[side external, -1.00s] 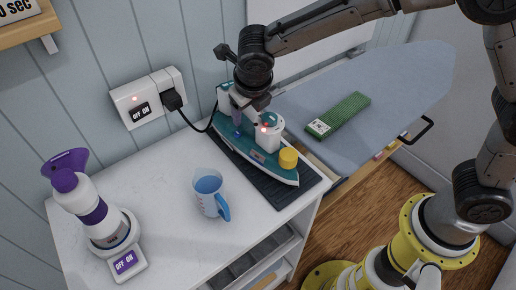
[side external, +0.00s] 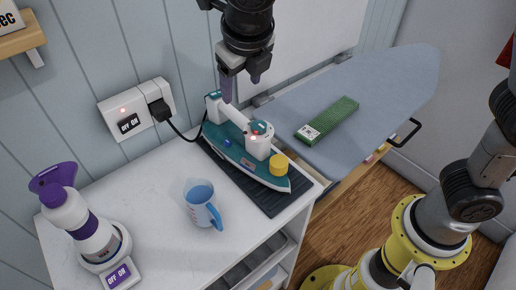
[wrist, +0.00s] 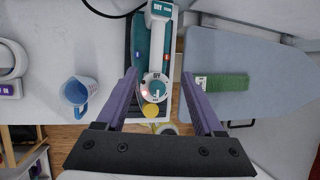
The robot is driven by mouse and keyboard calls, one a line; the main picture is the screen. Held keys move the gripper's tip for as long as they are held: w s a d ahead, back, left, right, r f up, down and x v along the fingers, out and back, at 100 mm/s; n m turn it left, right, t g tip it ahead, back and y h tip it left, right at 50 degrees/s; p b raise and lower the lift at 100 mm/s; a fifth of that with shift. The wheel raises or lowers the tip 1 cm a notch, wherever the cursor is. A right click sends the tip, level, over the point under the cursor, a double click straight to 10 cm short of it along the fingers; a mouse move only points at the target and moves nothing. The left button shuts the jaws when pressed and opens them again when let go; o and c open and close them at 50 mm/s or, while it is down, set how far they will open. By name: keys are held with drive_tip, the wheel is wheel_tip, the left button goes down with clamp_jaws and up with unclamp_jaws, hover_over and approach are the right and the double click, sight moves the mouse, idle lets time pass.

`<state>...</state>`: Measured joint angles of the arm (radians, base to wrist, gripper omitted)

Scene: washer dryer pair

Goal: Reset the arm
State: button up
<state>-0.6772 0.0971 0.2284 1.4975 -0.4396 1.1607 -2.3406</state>
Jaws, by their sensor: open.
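My gripper (side external: 243,82) is open and empty, raised above the iron, with its fingers pointing down. In the wrist view its two purple fingers (wrist: 173,95) are spread apart, with the iron below and between them. The teal and white iron (side external: 238,148) rests on a dark ribbed mat (side external: 275,203) on the white counter. It has a yellow cap and a small lit red light. The iron also shows in the wrist view (wrist: 154,60).
A blue measuring cup (side external: 202,205) and a white and purple steamer (side external: 92,228) stand on the counter. A wall socket (side external: 137,108) feeds the iron's black cord. A green box (side external: 328,120) lies on the grey ironing board (side external: 385,85). A shelf (side external: 22,38) juts out upper left.

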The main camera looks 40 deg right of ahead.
drive_tip(key=s+d+r+m, duration=0.3)
drive_tip(key=s+d+m, duration=0.15)
drive_tip(key=d, duration=0.45)
drive_tip(key=s+d+r+m, duration=0.4)
drive_tip(key=d+m, duration=0.1)
drive_tip(key=d, duration=0.4)
drive_tip(key=s+d+f+m+y, duration=0.1)
drive_tip(key=s+f+m, duration=0.4)
drive_tip(key=m, duration=0.8)
drive_tip(key=s+d+f+m+t+y, duration=0.1)
drive_tip(key=s+f+m, duration=0.4)
drive_tip(key=s+m, duration=0.4)
drive_tip(key=m, duration=0.4)
drive_tip(key=shift+d+f+m, duration=0.2)
drive_tip(key=shift+m, duration=0.15)
